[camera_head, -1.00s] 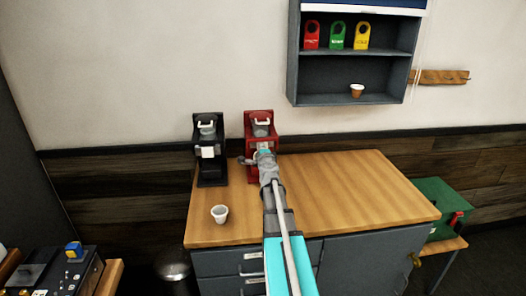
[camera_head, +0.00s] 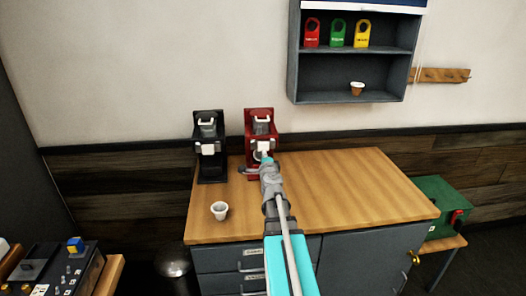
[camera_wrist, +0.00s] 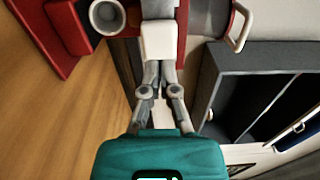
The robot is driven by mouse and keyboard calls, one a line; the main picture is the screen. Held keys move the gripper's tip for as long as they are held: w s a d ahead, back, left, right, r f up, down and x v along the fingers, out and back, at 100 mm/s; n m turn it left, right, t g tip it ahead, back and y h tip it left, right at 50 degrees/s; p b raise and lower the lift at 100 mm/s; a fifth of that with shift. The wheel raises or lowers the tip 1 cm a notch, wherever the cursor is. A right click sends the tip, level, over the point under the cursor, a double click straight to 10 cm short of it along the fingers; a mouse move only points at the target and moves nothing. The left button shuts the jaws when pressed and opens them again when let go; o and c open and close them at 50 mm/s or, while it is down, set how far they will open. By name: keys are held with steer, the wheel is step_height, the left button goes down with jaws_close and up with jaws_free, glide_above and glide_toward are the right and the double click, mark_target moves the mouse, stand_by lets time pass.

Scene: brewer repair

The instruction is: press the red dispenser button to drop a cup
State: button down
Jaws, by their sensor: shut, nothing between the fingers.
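The red machine (camera_head: 250,119) stands on the wooden counter, against the wall. A white square block (camera_head: 264,147) is on its front; it also shows in the wrist view (camera_wrist: 158,40). My gripper (camera_head: 265,158) is shut and empty in front of the machine, just below the block in the head view. In the wrist view its fingertips (camera_wrist: 161,68) are close to the block; I cannot tell whether they touch. A pale cup (camera_wrist: 107,16) sits at the red machine's base, beside my fingers in the wrist view. My arm partly hides the machine's lower front.
A black machine (camera_head: 210,165) stands left of the red one. A white cup (camera_head: 219,210) is on the counter (camera_head: 350,190) at the front left. A wall shelf (camera_head: 330,72) holds colored tags and a small cup (camera_head: 357,88). The counter's right side is clear.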

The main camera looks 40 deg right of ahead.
steer(key=v, duration=0.6)
stand_by(1.1)
